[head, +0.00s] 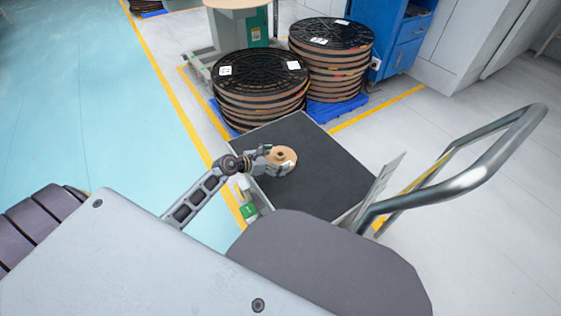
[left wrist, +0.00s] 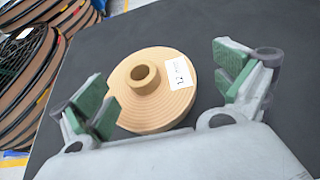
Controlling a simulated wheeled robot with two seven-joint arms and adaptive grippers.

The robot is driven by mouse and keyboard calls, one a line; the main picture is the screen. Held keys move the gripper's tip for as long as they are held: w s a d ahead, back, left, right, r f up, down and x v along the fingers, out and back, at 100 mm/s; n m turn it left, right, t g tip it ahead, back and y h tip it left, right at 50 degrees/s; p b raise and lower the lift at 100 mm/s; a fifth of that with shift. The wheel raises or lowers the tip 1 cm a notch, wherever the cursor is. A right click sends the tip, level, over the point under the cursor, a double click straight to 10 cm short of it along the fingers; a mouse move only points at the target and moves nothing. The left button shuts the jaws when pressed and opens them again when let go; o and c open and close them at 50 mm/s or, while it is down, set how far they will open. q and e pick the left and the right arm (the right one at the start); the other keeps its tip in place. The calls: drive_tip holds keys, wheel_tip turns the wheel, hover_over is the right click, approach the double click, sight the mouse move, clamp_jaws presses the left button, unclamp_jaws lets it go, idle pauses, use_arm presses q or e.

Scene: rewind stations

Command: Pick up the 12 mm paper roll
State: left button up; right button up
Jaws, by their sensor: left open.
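The paper roll (head: 282,156) is a tan disc with a raised hollow core, lying flat on the dark top of a cart (head: 325,170). In the left wrist view the roll (left wrist: 150,105) has a white label that seems to read 12. My left gripper (head: 268,160) is at the roll's left edge in the head view. In the left wrist view my left gripper (left wrist: 165,92) is open, its green-padded fingers spread on either side of the roll, with gaps showing. The roll's near edge is partly hidden by the gripper. My right gripper is not in view.
The cart has a curved metal handle (head: 480,165) on the right. Stacks of black-topped reels (head: 260,85) and (head: 330,50) stand beyond the cart on blue pallets. A blue cabinet (head: 403,38) is behind. The cart top around the roll is clear.

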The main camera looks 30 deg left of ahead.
use_arm(q)
drive_tip(key=shift+x, duration=0.9)
